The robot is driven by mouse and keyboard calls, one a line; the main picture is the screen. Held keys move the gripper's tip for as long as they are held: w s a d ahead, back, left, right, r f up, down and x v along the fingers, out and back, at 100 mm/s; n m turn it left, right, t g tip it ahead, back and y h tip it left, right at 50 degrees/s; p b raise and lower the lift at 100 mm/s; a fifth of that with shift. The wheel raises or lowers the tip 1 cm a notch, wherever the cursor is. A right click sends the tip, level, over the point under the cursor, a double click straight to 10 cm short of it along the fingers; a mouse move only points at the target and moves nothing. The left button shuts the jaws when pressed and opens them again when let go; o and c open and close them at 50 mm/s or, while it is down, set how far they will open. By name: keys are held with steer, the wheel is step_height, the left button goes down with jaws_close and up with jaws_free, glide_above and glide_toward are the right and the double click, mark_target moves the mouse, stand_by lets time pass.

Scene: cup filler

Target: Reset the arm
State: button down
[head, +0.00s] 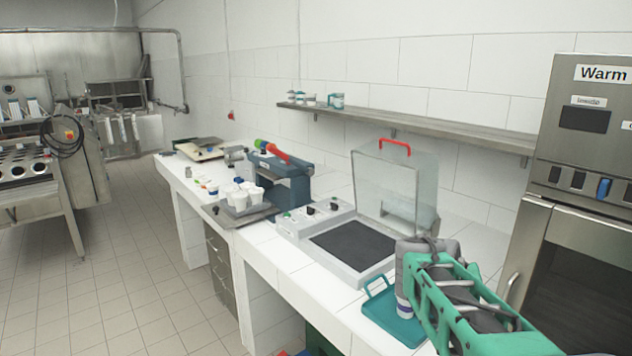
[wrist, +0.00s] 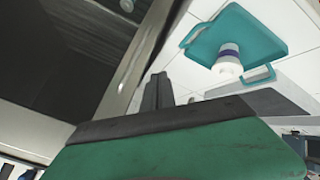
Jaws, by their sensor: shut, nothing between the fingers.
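My arm (head: 470,310), green with dark and grey parts, reaches in from the lower right of the head view over the near end of the counter. In the wrist view my gripper (wrist: 158,82) shows as dark fingers close together, shut and empty. A teal tray (head: 380,312) lies on the counter just left of the arm; it also shows in the wrist view (wrist: 200,45). A white cup with a purple band (wrist: 229,62) is on the tray, apart from the fingers. In the head view my arm hides part of the cup.
A steel oven marked "Warm" (head: 575,180) stands at the right, close to my arm. A machine with a raised clear lid (head: 395,190) is behind the tray. White cups (head: 240,195) stand farther along the counter. A wall shelf (head: 420,125) runs above.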

steer(key=s+a+f+g+y, duration=0.3)
steer(key=s+a+f+y, duration=0.2)
steer(key=s+a+f, duration=0.75)
steer(key=s+a+r+n+y, duration=0.1)
steer(key=s+a+r, duration=0.1)
steer(key=s, duration=0.3)
steer(key=s+a+r+n+t+y, duration=0.1)
steer(key=s+a+r, duration=0.2)
steer(key=s+a, duration=0.1)
steer(key=shift+s+a+n, duration=0.3)
steer(key=shift+s+a, duration=0.1)
steer(key=shift+a, duration=0.35)
